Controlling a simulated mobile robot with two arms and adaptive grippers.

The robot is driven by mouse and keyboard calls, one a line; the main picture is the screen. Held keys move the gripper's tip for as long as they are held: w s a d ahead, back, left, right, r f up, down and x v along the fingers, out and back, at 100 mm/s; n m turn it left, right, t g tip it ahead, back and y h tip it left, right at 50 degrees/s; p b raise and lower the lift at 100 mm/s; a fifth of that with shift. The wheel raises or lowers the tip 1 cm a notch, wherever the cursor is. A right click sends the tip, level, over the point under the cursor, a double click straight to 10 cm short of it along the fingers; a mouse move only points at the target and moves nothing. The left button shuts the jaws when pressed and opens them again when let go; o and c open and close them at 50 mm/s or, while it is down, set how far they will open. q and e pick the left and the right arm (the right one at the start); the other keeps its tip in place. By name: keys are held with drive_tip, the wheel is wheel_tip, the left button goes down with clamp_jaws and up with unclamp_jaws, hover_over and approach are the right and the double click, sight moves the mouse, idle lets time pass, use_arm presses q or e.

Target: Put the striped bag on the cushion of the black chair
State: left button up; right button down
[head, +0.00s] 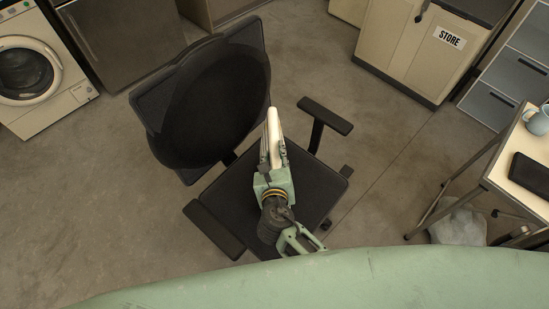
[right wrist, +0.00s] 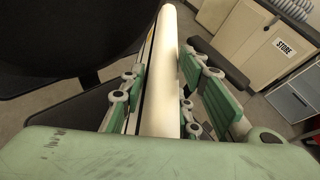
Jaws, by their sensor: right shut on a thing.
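The black chair (head: 205,110) stands in the middle of the head view, its backrest to the upper left. Its seat cushion (head: 315,188) is bare where it shows, between two armrests. My right gripper (head: 273,152) is above the cushion and shut on a slim, pale thing, which I take to be the striped bag (head: 274,128) seen edge-on. In the right wrist view, the bag (right wrist: 163,85) stands between the fingers (right wrist: 165,90), with dark and light lines along its left side. Its faces are mostly hidden. My left gripper is out of view.
The chair's right armrest (head: 325,115) rises close to the bag. A table (head: 505,180) with a mug (head: 538,122) and a dark flat object is at the right. A cabinet marked STORE (head: 415,50) and a washing machine (head: 28,75) stand behind.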

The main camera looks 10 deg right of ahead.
drive_tip(key=c, duration=1.3)
unclamp_jaws()
drive_tip(key=shift+s+f, duration=0.1)
drive_tip(key=v, duration=1.2)
